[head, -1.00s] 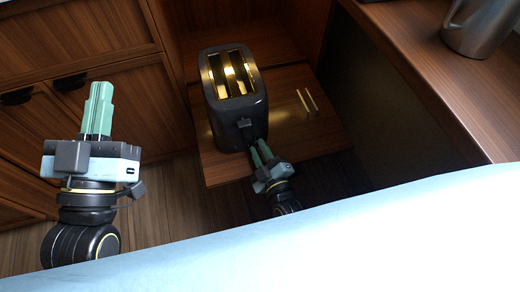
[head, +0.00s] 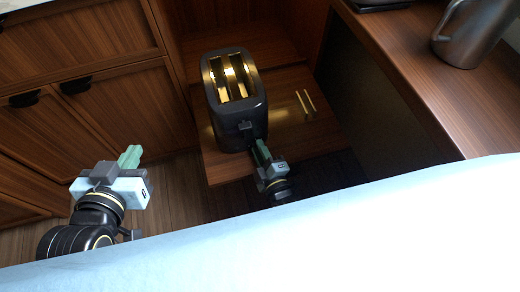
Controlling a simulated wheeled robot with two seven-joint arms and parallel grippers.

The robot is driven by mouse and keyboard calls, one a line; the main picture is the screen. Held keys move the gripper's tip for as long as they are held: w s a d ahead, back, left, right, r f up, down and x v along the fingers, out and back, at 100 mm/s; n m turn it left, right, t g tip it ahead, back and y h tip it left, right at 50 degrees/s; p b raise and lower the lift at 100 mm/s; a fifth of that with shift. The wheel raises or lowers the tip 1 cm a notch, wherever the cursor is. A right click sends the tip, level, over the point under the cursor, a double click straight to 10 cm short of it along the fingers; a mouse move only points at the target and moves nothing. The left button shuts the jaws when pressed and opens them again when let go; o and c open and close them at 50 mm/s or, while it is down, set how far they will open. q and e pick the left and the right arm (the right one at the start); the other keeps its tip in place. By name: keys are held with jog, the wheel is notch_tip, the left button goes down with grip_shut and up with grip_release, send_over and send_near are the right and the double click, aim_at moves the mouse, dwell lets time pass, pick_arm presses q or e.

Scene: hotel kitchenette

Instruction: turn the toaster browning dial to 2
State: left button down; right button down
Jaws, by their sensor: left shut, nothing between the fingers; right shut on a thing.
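A black two-slot toaster (head: 242,118) stands on a low wooden shelf, its slots glowing yellow. Its lever (head: 245,127) shows on the near end. My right gripper (head: 259,146) is at the lower right of that near end, fingers shut at the toaster's front where the browning dial sits. The dial itself is hidden behind the fingers, and its setting cannot be read. My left gripper (head: 131,153) is shut and empty, well to the left of the toaster and apart from everything.
The wooden shelf (head: 220,172) has free room right of the toaster, where two thin brass-coloured strips (head: 305,102) show. Wooden cabinets (head: 110,105) with dark handles stand at left. A counter (head: 420,80) with a metal jug (head: 470,35) is at right. A pale blue surface (head: 330,225) fills the foreground.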

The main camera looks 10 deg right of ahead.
jog(key=c, duration=1.3)
grip_release()
jog(key=shift+o, duration=0.2)
